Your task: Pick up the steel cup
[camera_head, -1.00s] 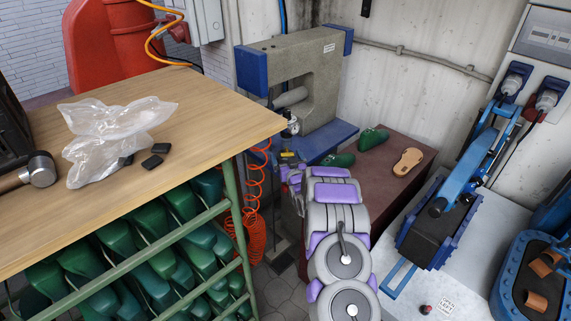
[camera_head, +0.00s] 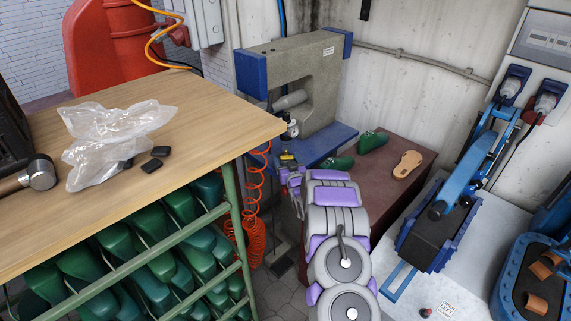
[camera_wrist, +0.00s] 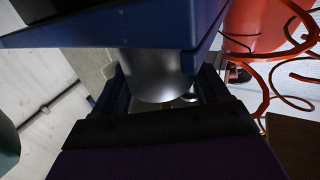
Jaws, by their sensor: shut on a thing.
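The steel cup (camera_wrist: 158,72) is a smooth grey metal shape between the dark fingers of my gripper (camera_wrist: 163,90) in the wrist view. My gripper is shut on it. A blue plate edge crosses the top of that view and hides part of the cup. In the head view my gripper (camera_head: 289,178) is beside the blue base of the grey press, right of the workbench. I cannot make out the cup there.
The wooden workbench (camera_head: 215,120) has its corner close left of my arm. The grey press (camera_head: 310,75) stands behind on its blue base (camera_head: 338,140). An orange coiled hose (camera_head: 252,240) hangs beside the bench. Green shoe lasts (camera_head: 372,141) and a tan sole (camera_head: 408,165) lie on the brown surface.

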